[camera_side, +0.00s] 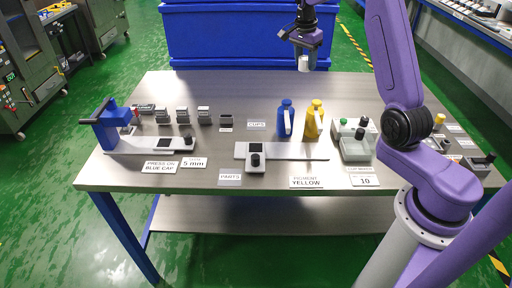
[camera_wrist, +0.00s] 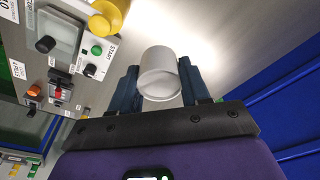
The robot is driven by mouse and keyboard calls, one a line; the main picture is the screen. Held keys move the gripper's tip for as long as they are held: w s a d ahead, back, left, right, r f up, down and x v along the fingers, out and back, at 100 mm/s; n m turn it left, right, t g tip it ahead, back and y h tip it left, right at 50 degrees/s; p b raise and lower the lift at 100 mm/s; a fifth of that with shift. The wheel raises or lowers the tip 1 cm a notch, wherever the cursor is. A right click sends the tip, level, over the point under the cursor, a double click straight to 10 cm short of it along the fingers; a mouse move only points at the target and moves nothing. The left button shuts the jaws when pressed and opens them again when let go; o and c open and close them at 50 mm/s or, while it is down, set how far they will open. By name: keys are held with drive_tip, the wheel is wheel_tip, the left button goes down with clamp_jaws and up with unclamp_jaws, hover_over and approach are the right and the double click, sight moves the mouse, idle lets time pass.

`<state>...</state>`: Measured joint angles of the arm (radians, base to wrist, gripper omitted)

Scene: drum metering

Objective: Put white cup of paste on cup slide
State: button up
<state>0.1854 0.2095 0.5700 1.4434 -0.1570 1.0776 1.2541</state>
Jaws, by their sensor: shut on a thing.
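My gripper (camera_side: 305,49) is shut on the white cup (camera_side: 304,63) and holds it in the air above the table's back edge. In the wrist view the cup (camera_wrist: 160,72) sits between the two dark fingers of the gripper (camera_wrist: 160,88); the paste inside cannot be made out. A flat grey slide (camera_side: 298,151) with a dark square and black knob lies at the table's middle. No label clearly tells which is the cup slide. Both dark squares look empty.
A blue jug (camera_side: 285,121) and a yellow jug (camera_side: 313,121) stand behind the middle slide. The mixer box (camera_side: 356,150) is right of them. Several small grey blocks (camera_side: 183,116) stand at left. The table's back middle is clear; a blue bin (camera_side: 235,40) stands behind.

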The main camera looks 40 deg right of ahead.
drive_tip(key=s+a, duration=0.8)
drive_tip(key=a, duration=0.4)
drive_tip(key=s+a, duration=0.8)
drive_tip(key=a, duration=0.4)
hover_over(257, 147)
drive_tip(key=f, duration=1.5)
drive_tip(key=shift+s+a+f, duration=0.1)
drive_tip(key=shift+a, duration=0.15)
drive_tip(key=shift+w+f, duration=0.2)
drive_tip(key=shift+f, duration=1.55)
drive_tip(key=shift+f, duration=0.15)
drive_tip(key=o, duration=1.2)
drive_tip(key=shift+c, duration=0.2)
